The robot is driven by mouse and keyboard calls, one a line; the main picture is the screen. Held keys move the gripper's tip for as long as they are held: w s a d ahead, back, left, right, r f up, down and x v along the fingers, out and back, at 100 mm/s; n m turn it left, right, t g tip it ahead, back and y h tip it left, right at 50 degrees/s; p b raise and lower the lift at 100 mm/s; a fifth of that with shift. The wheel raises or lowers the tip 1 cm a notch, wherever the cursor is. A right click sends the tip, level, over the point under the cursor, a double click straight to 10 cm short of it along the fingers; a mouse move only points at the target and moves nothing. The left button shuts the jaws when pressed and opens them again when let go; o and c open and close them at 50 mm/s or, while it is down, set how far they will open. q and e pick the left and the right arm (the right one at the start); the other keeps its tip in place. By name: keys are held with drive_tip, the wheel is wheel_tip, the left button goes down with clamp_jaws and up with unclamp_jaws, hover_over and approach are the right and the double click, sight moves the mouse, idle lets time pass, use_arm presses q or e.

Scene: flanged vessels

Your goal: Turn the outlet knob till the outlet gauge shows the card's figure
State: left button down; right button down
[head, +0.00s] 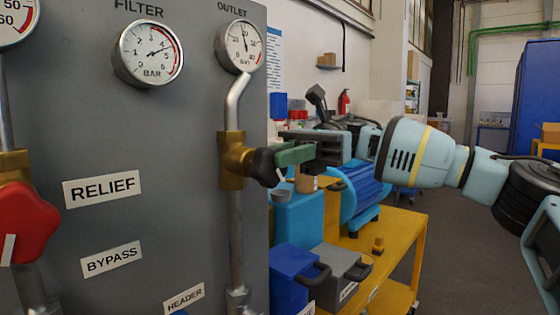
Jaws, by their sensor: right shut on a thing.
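The outlet gauge (242,45) is a round white dial at the top right of the grey panel, under the OUTLET label. Its needle points nearly straight up, a little to the left; its figures are too small to read surely. Below it, a brass valve (232,160) sits on the grey pipe and carries the outlet knob (264,166), which sticks out to the right. My right gripper (292,155) comes in from the right and is shut on this knob; the fingers partly hide it. No card with a figure can be made out. My left gripper is not in view.
A filter gauge (149,53) and a red knob (24,223) are on the panel further left. Labels read RELIEF, BYPASS and HEADER. Behind the panel's right edge stands a yellow cart (402,240) with a blue motor (364,192) and blue and grey boxes.

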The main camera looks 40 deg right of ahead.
drive_tip(key=c, duration=1.5)
unclamp_jaws()
drive_tip(key=shift+c, duration=0.2)
drive_tip(key=shift+d, duration=0.1)
drive_tip(key=d, duration=0.7)
drive_tip(key=shift+w+d+r, duration=0.25)
drive_tip(key=shift+w+d, duration=0.05)
